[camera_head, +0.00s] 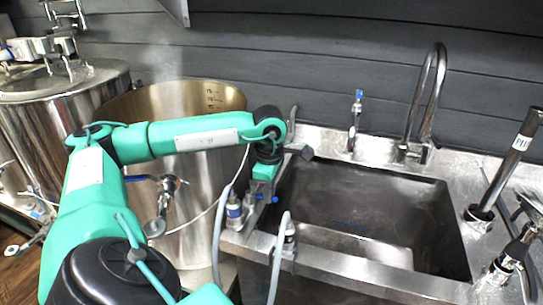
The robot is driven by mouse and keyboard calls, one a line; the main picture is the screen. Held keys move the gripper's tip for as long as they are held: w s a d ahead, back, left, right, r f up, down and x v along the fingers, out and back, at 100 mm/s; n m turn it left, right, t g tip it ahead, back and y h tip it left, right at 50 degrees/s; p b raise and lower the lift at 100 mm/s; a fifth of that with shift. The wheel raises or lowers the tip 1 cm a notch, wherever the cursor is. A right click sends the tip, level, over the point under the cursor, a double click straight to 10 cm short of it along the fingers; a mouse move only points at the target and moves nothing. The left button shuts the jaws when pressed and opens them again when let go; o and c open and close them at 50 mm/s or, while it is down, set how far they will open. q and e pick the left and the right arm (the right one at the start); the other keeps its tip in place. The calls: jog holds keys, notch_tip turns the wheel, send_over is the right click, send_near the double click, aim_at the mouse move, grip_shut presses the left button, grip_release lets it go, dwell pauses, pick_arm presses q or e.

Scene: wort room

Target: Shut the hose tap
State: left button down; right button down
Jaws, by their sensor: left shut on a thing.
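My left arm, teal with black joints, reaches in from the left, and its gripper (258,196) points down at the sink's left rim. The gripper is shut on a small tap with a blue handle (275,199), which I take to be the hose tap; its body is largely hidden by the fingers. A grey hose (218,235) rises to a metal fitting (234,209) just left of the fingers. I cannot tell the handle's exact angle. My right gripper is not in view.
The steel sink (365,205) has an arched faucet (430,100) and a blue-topped tap (355,120) behind it. A second hose fitting (289,238) stands at its front left. Steel kettles (222,100) stand behind my left arm. A black-and-chrome tube (505,165) rises at right.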

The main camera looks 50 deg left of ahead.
pick_arm(q)
jog(key=shift+s+m, duration=0.15)
jog(key=shift+m, duration=0.25)
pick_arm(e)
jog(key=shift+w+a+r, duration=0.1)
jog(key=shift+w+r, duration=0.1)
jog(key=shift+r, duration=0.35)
pick_arm(q)
jog(key=c, duration=1.4)
grip_release()
jog(key=shift+r, duration=0.1)
